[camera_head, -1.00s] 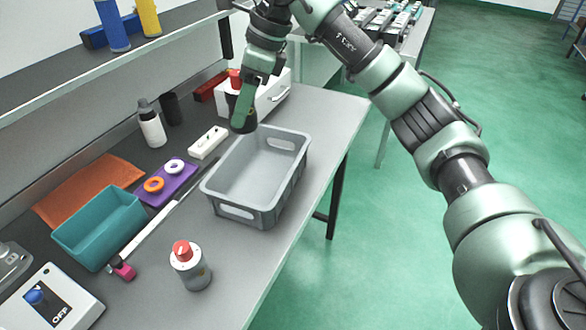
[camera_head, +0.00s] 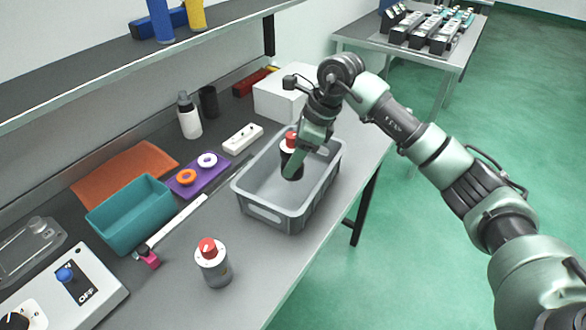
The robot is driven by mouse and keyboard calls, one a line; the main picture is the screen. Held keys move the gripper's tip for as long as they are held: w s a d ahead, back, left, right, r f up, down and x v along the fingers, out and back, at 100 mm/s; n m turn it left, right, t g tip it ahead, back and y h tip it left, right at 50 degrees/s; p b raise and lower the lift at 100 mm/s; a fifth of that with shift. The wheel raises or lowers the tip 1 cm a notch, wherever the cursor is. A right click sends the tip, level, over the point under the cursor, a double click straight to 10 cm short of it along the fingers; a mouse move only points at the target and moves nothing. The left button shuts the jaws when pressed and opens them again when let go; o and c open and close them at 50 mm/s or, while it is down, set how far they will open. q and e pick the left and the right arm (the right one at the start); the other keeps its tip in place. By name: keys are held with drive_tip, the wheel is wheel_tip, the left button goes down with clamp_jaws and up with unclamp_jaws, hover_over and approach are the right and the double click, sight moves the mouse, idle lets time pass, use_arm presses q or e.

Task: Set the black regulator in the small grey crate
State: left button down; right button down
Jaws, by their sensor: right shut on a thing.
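My right gripper (camera_head: 298,158) is shut on the black regulator (camera_head: 287,163), which has a red knob on top. The regulator is upright, over the inside of the small grey crate (camera_head: 267,214). Part of it is hidden behind the green finger. I cannot tell whether its base touches the crate floor. The crate is open-topped with handle slots and stands near the table's right edge. No other thing shows inside it. My left gripper is not in view.
A grey regulator with a red knob (camera_head: 212,262) stands in front of the crate. A teal bin (camera_head: 131,215), a purple mat (camera_head: 197,178) with rings, and a white power strip (camera_head: 242,139) lie to the left. A white box (camera_head: 279,98) stands behind the crate.

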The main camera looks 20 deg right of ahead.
wheel_tip(320, 180, down, 4)
drive_tip(key=shift+p, duration=0.35)
drive_tip(key=shift+f, duration=0.15)
drive_tip(key=shift+f, duration=0.1)
drive_tip(key=c, duration=0.6)
unclamp_jaws()
drive_tip(key=shift+c, duration=0.2)
drive_tip(key=b+v, duration=0.1)
drive_tip(key=v, duration=1.1)
drive_tip(key=shift+b, duration=0.4)
